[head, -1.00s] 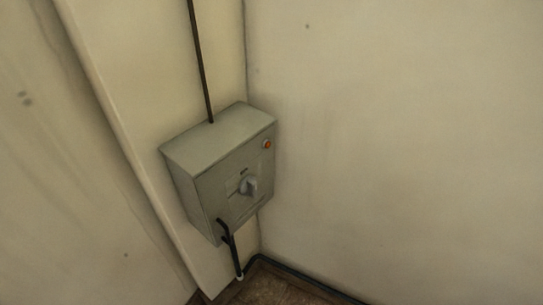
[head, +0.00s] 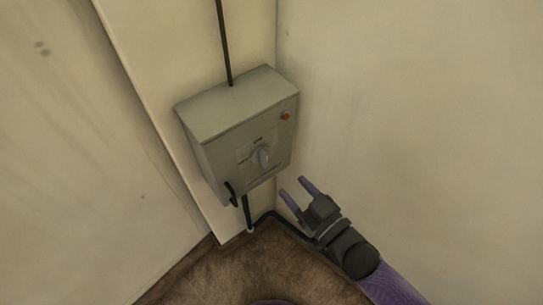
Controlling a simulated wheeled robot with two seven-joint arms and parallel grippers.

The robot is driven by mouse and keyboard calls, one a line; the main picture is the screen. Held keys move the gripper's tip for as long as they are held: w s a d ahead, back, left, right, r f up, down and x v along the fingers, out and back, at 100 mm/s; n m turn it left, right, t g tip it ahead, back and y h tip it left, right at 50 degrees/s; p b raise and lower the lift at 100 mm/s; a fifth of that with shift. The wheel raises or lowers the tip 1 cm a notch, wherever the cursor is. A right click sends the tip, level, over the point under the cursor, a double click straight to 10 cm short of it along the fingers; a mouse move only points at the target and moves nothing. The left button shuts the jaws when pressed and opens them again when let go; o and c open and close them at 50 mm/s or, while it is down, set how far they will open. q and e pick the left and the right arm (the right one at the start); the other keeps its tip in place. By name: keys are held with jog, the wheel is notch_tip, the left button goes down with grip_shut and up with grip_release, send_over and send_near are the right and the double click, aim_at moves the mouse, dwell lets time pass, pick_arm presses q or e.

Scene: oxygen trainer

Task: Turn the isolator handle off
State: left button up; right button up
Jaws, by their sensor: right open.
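The isolator is a grey-green box (head: 222,120) fixed in the wall corner. Its handle (head: 261,157) is a small pale grey knob on the front face, with small dark marks on the plate around it. My right gripper (head: 296,190) is at the lower right of the box, apart from the handle. Its two purple fingers are spread and empty, pointing up and left towards the box. My left gripper is not in view.
An orange-red lamp (head: 285,116) sits at the upper right of the box front. A dark cable (head: 223,42) enters the top, and a black lever-like part (head: 232,194) sits at the lower left edge. Walls close in on both sides; brown floor (head: 237,274) lies below.

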aim_at(267, 159)
jog(key=b+x, duration=0.1)
jog(key=x, duration=0.3)
jog(key=b+x, duration=0.1)
jog(key=x, duration=0.3)
jog(key=shift+w+a+f, duration=0.15)
jog(key=shift+w+f, duration=0.05)
jog(key=shift+w, duration=0.05)
jog(key=shift+w+a+r, duration=0.1)
jog(key=shift+w+a, duration=0.1)
jog(key=shift+w, duration=0.05)
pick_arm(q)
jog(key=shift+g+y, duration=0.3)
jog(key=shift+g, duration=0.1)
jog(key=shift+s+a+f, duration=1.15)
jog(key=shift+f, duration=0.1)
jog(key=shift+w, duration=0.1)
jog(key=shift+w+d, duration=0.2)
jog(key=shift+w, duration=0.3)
pick_arm(e)
grip_shut()
